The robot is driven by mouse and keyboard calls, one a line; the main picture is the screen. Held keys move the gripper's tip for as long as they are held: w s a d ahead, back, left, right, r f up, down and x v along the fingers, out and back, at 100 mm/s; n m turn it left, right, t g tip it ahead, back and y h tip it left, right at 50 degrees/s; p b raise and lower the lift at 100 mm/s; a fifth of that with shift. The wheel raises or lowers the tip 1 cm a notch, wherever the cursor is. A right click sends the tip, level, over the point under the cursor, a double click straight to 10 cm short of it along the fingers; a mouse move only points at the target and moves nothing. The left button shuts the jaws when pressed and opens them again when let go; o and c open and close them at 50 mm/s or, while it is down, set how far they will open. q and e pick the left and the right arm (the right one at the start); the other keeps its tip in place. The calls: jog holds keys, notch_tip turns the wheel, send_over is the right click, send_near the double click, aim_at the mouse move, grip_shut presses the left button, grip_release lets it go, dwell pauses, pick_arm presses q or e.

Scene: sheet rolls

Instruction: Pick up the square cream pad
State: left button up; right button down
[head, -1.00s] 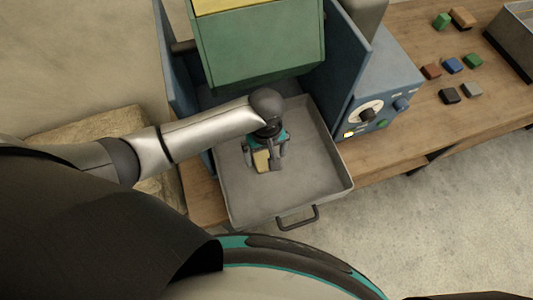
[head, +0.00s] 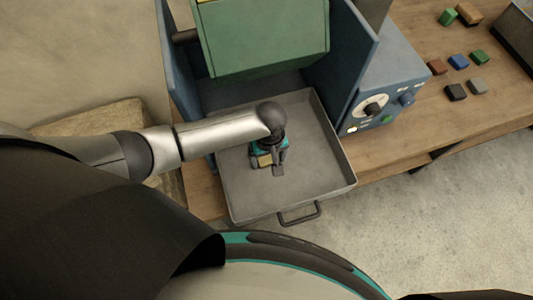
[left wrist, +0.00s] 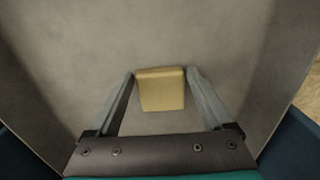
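The square cream pad (head: 265,161) lies in the grey metal tray (head: 325,180). In the left wrist view the pad (left wrist: 161,90) is in the middle, flat-looking and yellowish. My left gripper (left wrist: 161,73) points down at it with one finger on each side. The fingers are apart and narrow gaps show beside the pad, so it looks open around or just above the pad. Exact fingertip height is hard to tell. In the head view my left gripper (head: 268,164) partly covers the pad. My right gripper is not in view.
The tray has raised walls and a front handle (head: 299,214). A green box (head: 265,40) and blue side panels (head: 345,55) stand behind and beside it. Several small coloured blocks (head: 458,62) lie on the wooden bench at right. The tray's right half is clear.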

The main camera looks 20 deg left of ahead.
pick_arm(q)
jog(key=c, duration=1)
jog(key=shift+c, duration=0.3)
jog(key=shift+r, duration=0.15)
